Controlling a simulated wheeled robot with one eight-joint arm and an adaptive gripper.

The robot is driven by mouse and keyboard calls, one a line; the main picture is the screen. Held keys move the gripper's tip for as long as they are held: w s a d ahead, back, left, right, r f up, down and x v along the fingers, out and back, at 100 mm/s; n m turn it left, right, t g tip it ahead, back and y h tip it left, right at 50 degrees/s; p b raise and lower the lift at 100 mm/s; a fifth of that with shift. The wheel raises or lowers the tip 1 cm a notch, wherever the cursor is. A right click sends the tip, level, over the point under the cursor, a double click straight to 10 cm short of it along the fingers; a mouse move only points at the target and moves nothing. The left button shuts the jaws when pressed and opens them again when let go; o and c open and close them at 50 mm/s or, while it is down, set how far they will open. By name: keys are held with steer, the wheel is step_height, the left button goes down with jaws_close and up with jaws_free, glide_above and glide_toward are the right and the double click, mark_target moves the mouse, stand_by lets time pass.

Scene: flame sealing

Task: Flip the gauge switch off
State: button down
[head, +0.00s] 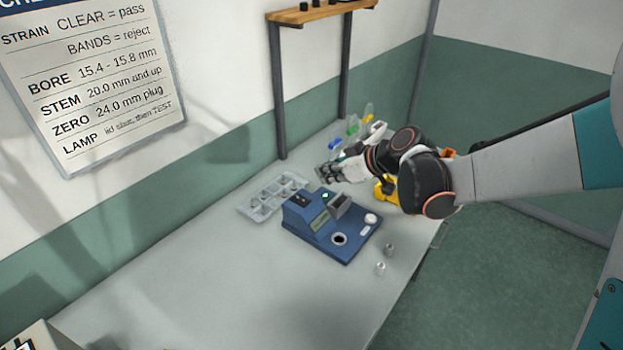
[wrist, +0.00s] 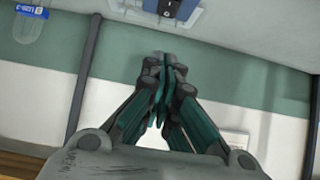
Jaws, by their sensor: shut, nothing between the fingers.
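The blue gauge (head: 318,231) sits on the grey table, with a small display, a green light, a round dark hole and a white knob on it. A dark switch (head: 302,200) is on its raised back block; its on or off position is too small to tell.
A clear compartment tray (head: 262,204) lies left of the gauge, against the wall side. Two small cylinders (head: 381,268) stand at the right. Several coloured bins (head: 352,128) and a yellow object (head: 385,189) are behind. A shelf post (head: 278,95) rises near the wall. The front table is clear.

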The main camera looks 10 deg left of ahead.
steer(key=b, duration=0.3)
glide_above(301, 198)
steer(key=f, duration=0.4)
steer(key=d+f, duration=0.1)
steer(key=f, duration=0.1)
steer(key=shift+s, duration=0.35)
steer(key=shift+w+a+f, duration=0.1)
steer(key=shift+a+f, duration=0.05)
steer(key=shift+f, duration=0.5)
steer(key=shift+w+a+f, duration=0.1)
steer(key=shift+a+f, duration=0.05)
steer(key=shift+f, duration=0.45)
steer(key=shift+f+b, duration=0.35)
steer(key=shift+f, duration=0.45)
steer(key=shift+w+a+f+b, duration=0.1)
steer(key=shift+a+f+b, duration=0.2)
steer(key=shift+f+b, duration=0.15)
steer(key=shift+d+r, duration=0.1)
steer(key=shift+r, duration=0.05)
